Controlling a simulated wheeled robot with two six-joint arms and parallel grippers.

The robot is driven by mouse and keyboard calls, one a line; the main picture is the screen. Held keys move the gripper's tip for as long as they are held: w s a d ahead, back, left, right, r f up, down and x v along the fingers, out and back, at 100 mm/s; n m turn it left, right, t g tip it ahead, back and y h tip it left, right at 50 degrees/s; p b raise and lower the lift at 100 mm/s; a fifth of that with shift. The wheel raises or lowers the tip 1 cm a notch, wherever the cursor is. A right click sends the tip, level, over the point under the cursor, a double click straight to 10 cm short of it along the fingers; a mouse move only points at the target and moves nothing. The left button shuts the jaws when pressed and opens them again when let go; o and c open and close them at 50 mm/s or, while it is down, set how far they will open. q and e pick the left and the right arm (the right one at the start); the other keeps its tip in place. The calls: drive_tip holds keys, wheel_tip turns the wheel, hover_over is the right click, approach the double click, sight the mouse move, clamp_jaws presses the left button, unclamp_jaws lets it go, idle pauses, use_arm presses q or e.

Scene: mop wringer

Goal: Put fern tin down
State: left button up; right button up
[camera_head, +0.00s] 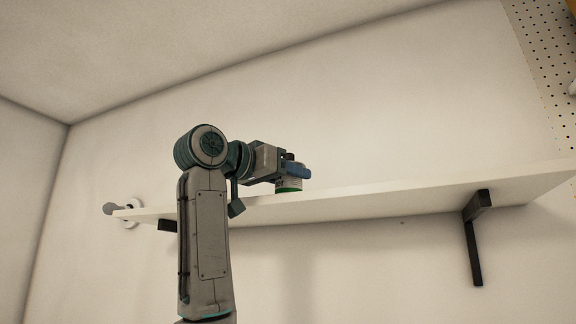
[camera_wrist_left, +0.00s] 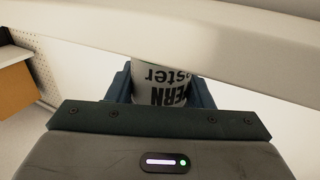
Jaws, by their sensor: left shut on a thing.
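The fern tin (camera_head: 289,185) is a small white can with a green band at its bottom. My left gripper (camera_head: 296,171) is shut on it, at the front edge of the white wall shelf (camera_head: 385,198). The shelf edge (camera_wrist_left: 215,40) crosses in front of part of the tin there. I cannot tell whether the tin touches the shelf. My right gripper is not in view.
Black brackets (camera_head: 475,235) hold the shelf from below. A round grey and white object (camera_head: 127,211) is at the shelf's left end. A pegboard (camera_head: 545,60) hangs at the upper right. The shelf to the right of the tin looks clear.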

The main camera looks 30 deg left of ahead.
use_arm(q)
drive_tip(key=shift+f, duration=0.1)
drive_tip(key=o, duration=1.1)
drive_tip(key=shift+c, duration=0.2)
drive_tip(key=shift+s, duration=0.2)
drive_tip(key=b+v, duration=0.7)
drive_tip(key=v, duration=0.4)
drive_tip(key=shift+s+a+b, duration=0.15)
drive_tip(key=shift+s+b, duration=0.15)
